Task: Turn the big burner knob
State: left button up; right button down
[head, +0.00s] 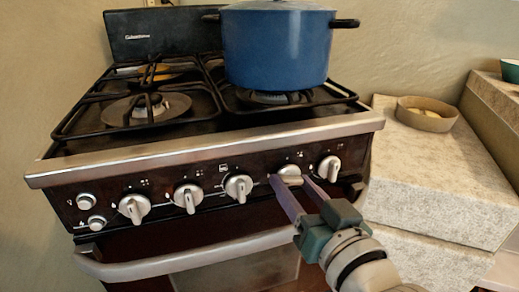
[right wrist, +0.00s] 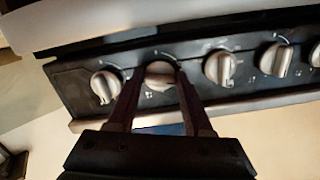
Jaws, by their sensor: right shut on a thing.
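The stove's front panel (head: 160,188) carries a row of several silver knobs. My right gripper (head: 289,180) reaches up from the lower right and is shut on the second knob from the right (head: 290,170). In the right wrist view, this burner knob (right wrist: 160,76) sits between the two dark fingers, one on each side, and its lower part is partly hidden. Neighbouring knobs (head: 238,187) and (head: 329,168) stand free on either side. No label shows which knob is the big burner's. My left gripper is not in view.
A blue pot (head: 275,50) stands on the right side of the cooktop. The oven door handle (head: 190,255) runs below the panel, close to my right gripper. A pale stone counter (head: 440,165) with a shallow bowl (head: 427,118) is at the right.

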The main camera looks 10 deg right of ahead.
jog(key=shift+n, duration=0.6)
jog(key=shift+c, duration=1.6)
grip_release()
jog(key=shift+s+p, duration=0.3)
jog(key=shift+s, duration=0.05)
jog(key=s+d+p, duration=0.1)
jog(key=s+p, duration=0.1)
jog(key=s, duration=0.7)
jog(key=shift+d+r, duration=0.15)
jog(key=shift+r, duration=0.2)
jog(key=shift+s, duration=0.1)
